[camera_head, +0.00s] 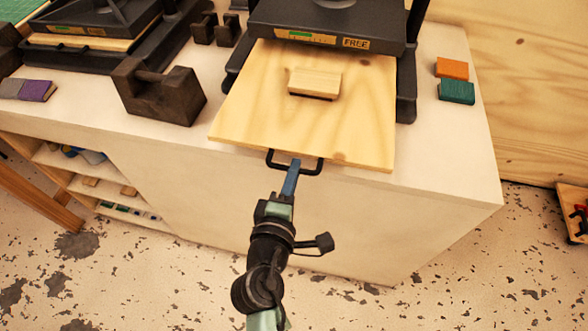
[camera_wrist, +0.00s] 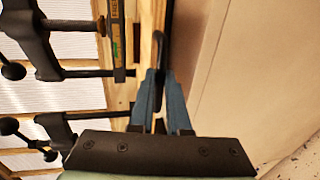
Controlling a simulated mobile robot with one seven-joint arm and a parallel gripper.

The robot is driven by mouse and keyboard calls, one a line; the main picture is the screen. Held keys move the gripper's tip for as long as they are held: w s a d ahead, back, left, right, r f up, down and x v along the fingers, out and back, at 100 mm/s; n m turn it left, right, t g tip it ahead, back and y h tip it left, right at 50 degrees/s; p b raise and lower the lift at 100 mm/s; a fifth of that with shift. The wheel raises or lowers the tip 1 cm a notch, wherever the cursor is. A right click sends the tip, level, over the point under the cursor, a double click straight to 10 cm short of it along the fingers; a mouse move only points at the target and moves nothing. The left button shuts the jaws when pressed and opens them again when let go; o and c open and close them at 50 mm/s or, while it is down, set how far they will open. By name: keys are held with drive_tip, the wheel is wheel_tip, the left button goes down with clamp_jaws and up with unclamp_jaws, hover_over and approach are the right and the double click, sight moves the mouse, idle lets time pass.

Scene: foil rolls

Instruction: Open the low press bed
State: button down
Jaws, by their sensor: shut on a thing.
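The low press bed (camera_head: 355,125) is a pale wooden board that sticks out from under a dark press head (camera_head: 325,28) at the top of the head view. A black loop handle (camera_head: 319,165) is fixed to the board's front edge. My gripper (camera_head: 294,165) reaches up from below, and its blue fingers are shut on the handle's bar. In the wrist view, my gripper (camera_wrist: 160,78) has a blue finger on each side of the dark handle (camera_wrist: 158,42). A small wooden block (camera_head: 315,82) lies on the board.
The press stands on a pale counter (camera_head: 450,150). A dark U-shaped block (camera_head: 160,92) sits left of the bed. Orange (camera_head: 452,68) and green (camera_head: 457,92) blocks lie to the right. Another press (camera_head: 80,30) is at upper left. The speckled floor in front is clear.

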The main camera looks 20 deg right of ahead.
idle(0.3)
drive_tip(key=c, duration=0.9)
unclamp_jaws()
drive_tip(key=b+v, duration=0.2)
drive_tip(key=v, duration=1.1)
